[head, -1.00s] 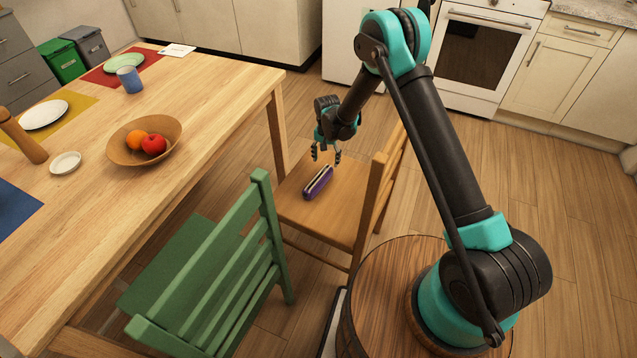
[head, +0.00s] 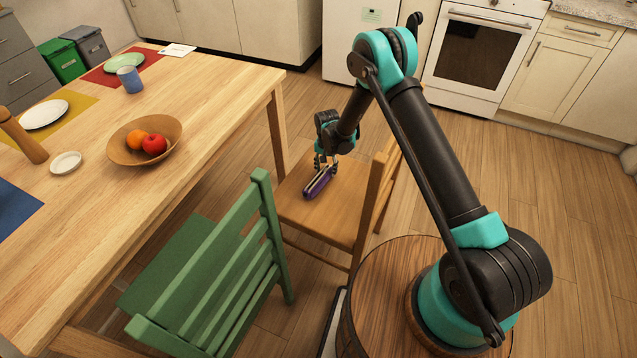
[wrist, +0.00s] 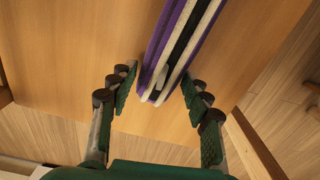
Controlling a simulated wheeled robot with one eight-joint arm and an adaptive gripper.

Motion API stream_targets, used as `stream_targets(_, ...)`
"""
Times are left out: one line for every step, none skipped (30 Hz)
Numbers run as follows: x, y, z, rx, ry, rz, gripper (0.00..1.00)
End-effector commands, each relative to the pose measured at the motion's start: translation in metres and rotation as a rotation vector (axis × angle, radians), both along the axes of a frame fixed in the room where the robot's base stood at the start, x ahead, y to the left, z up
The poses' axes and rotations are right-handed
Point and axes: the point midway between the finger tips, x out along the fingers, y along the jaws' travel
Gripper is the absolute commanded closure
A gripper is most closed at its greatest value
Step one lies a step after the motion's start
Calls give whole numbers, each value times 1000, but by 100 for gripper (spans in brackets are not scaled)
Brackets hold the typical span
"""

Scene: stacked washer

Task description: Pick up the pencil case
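The purple pencil case (head: 318,184), with a pale and dark stripe along its top, lies on the wooden chair seat (head: 325,215). My gripper (head: 326,166) is low over the seat at the far end of the case. In the wrist view, the near end of the pencil case (wrist: 172,62) lies between the tips of my gripper (wrist: 160,87). The fingers are apart, one on each side of the case, and small gaps seem to show. Whether a fingertip touches the case is hard to tell.
A green chair (head: 220,280) stands in front, left of the wooden chair. The table (head: 215,105) to the left holds a bowl (head: 120,152) with fruit. The wooden chair's backrest (head: 374,195) rises just right of my gripper. Open floor lies beyond.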

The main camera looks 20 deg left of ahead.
Motion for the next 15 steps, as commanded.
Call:
stream_targets(0,0,0,0,0,0,61)
stream_targets(0,0,0,0,0,0,65)
stream_targets(0,0,0,0,0,0,70)
stream_targets(0,0,0,0,0,0,73)
stream_targets(0,0,0,0,0,0,77)
stream_targets(0,0,0,0,0,0,82)
stream_targets(0,0,0,0,0,0,86)
stream_targets(0,0,0,0,0,0,90)
stream_targets(0,0,0,0,0,0,92)
stream_targets(0,0,0,0,0,0,92)
stream_targets(0,0,0,0,0,0,92)
stream_targets(0,0,0,0,0,0,92)
stream_targets(0,0,0,0,0,0,92)
stream_targets(0,0,0,0,0,0,92)
stream_targets(0,0,0,0,0,0,92)
